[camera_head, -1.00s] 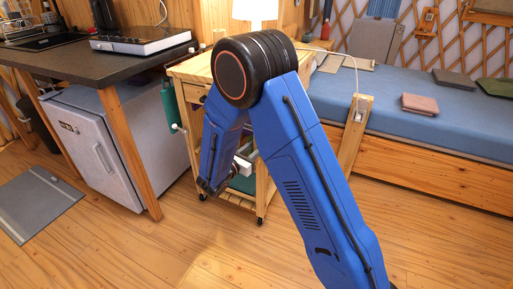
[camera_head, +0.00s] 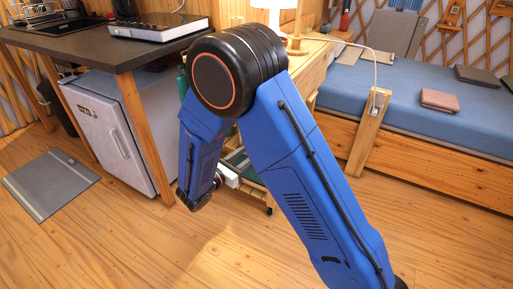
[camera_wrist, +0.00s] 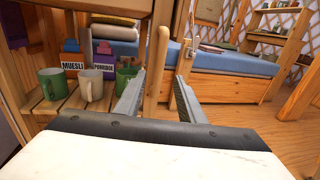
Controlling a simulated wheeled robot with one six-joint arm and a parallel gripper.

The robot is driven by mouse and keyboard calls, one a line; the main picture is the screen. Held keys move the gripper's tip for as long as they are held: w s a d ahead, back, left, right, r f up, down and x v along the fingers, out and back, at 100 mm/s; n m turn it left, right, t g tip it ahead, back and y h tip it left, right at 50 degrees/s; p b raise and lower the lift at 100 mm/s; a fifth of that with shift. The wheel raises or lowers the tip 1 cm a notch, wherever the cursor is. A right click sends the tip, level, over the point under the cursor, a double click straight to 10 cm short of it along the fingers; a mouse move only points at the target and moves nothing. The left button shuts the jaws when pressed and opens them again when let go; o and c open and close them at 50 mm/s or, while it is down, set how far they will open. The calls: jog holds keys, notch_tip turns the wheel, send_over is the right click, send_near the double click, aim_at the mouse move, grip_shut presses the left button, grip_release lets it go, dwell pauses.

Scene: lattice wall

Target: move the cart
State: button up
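The wooden cart (camera_head: 312,72) stands between the counter and the bed, largely hidden behind my blue arm in the head view. A lower shelf and a caster show below. In the wrist view the cart's shelf (camera_wrist: 45,105) holds several mugs and boxes marked muesli and porridge. My gripper (camera_wrist: 160,76) is open, its two grey fingers apart. An upright rounded wooden bar (camera_wrist: 152,85) shows in the gap between them, nearer the left finger. I cannot tell whether the bar is between the fingertips or beyond them. In the head view the gripper is mostly hidden behind the arm.
A dark counter (camera_head: 75,45) with a grey fridge (camera_head: 110,130) under it stands on the left. The blue bed (camera_head: 420,105) with its wooden side is on the right. A grey mat (camera_head: 50,184) lies on the floor. The floor in front is clear.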

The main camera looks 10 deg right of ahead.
jog(key=shift+v, duration=1.9)
jog(key=s+d+r+m+g+y, duration=0.1)
jog(key=s+d+r+m+g, duration=0.25)
jog(key=d, duration=0.35)
jog(key=s+d+r+m+g+y, duration=0.1)
jog(key=s+d+r+m+g, duration=0.15)
jog(key=s+d+m, duration=0.4)
jog(key=s+d+r+m+g+y, duration=0.1)
jog(key=s+d+r+m+g, duration=0.2)
jog(key=d, duration=0.5)
jog(key=s+d+r+m+t+y, duration=0.1)
jog(key=s+r+m+y, duration=0.2)
jog(key=s+m+y, duration=0.2)
jog(key=s+d+r+m+t+y, duration=0.1)
jog(key=s+r+m+y, duration=0.2)
jog(key=s+m+y, duration=0.2)
jog(key=s+m, duration=0.3)
jog(key=s, duration=0.4)
jog(key=shift+d+y, duration=0.25)
jog(key=shift+y, duration=0.05)
